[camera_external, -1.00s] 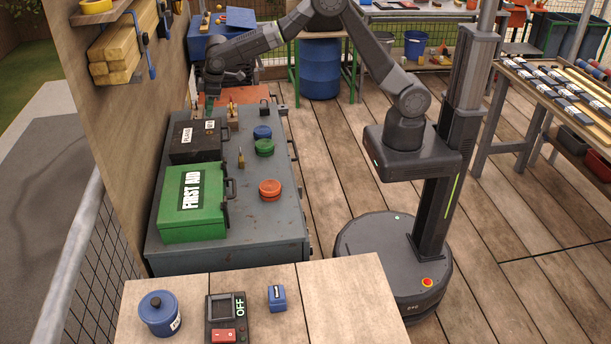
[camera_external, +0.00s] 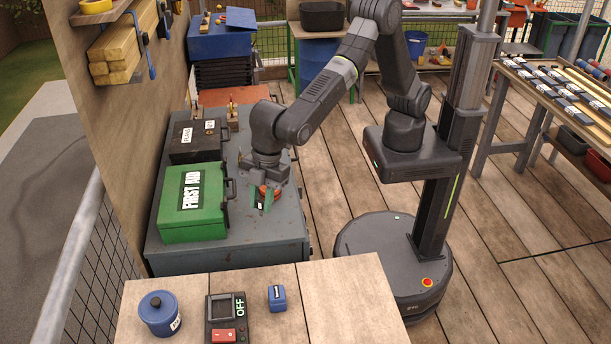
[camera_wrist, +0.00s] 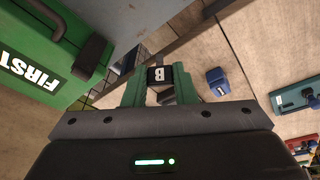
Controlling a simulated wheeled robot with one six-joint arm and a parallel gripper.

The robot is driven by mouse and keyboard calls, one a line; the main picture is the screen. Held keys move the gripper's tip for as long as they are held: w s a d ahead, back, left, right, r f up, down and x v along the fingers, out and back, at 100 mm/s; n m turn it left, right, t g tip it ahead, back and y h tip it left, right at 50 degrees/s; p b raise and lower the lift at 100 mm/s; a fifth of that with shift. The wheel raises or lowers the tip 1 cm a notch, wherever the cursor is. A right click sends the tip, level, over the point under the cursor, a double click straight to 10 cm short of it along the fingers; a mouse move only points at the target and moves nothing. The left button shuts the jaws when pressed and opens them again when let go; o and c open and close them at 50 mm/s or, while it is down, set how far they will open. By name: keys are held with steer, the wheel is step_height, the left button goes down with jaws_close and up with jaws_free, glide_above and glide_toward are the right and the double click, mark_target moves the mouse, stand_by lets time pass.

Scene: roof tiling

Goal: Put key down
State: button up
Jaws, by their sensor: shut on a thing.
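My gripper (camera_external: 262,198) is over the right front part of the grey cabinet top (camera_external: 262,235), right of the green first aid case (camera_external: 190,205). In the wrist view, the gripper's green fingers (camera_wrist: 158,88) are shut on a small black piece with a white label marked B (camera_wrist: 157,74). This looks like the key, but only its black part shows clearly. In the external view the held piece is mostly hidden by the gripper. I cannot tell whether it touches the cabinet top.
A black case (camera_external: 195,140) lies behind the first aid case. The near bench (camera_external: 345,290) holds a blue pot (camera_external: 160,312), a switch box (camera_external: 226,318) and a small blue box (camera_external: 277,298).

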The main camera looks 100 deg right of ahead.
steer(key=s+a+n+g, duration=0.1)
steer(key=s+a+n, duration=0.2)
steer(key=s+a, duration=0.75)
steer(key=s+a+n+g, duration=0.1)
steer(key=s+a+n, duration=0.2)
steer(key=s+a, duration=0.8)
steer(key=shift+y, duration=0.4)
steer(key=shift+w+a+p+x, duration=0.15)
steer(key=shift+w+p+x, duration=0.1)
steer(key=shift+x, duration=1.6)
steer(key=shift+w+a+p+x, duration=0.15)
steer(key=shift+w+p+x, duration=0.15)
steer(key=shift+x, duration=1.55)
steer(key=shift+w+a+p+x, duration=0.15)
steer(key=shift+w+p+x, duration=0.1)
steer(key=shift+x, duration=1.6)
steer(key=shift+r, duration=0.1)
steer(key=o, duration=0.9)
steer(key=shift+o, duration=0.2)
